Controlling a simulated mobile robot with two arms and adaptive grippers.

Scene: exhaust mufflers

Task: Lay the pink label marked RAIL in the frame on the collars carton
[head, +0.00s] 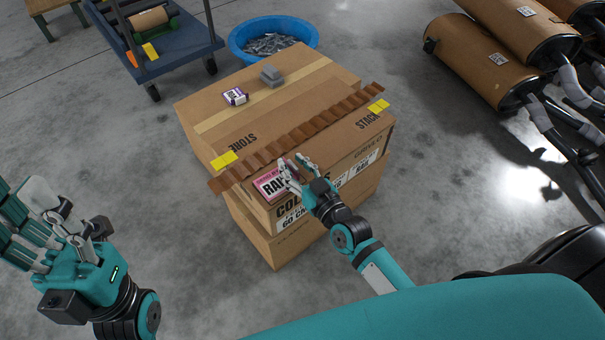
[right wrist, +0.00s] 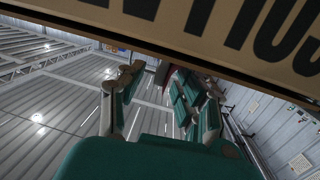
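The collars carton (head: 333,154) is the upper cardboard box of a stack in the middle of the head view, with black print on it. The pink label marked RAIL (head: 270,186) is at its near left part, its right edge partly covered by my right gripper (head: 299,168). I cannot make out the frame around or under the label. The right gripper's fingers are apart in both views; in the right wrist view (right wrist: 162,88) a carton with big black letters (right wrist: 230,22) crosses above them. My left gripper (head: 62,222) is at the far left, off the carton, fingers apart.
A corrugated brown strip (head: 300,137) lies across the carton with yellow tags at its ends. A small white-and-purple box (head: 235,97) and a grey block (head: 271,75) are behind it. A blue basin (head: 238,45), a blue cart (head: 178,55) and mufflers (head: 487,72) stand around.

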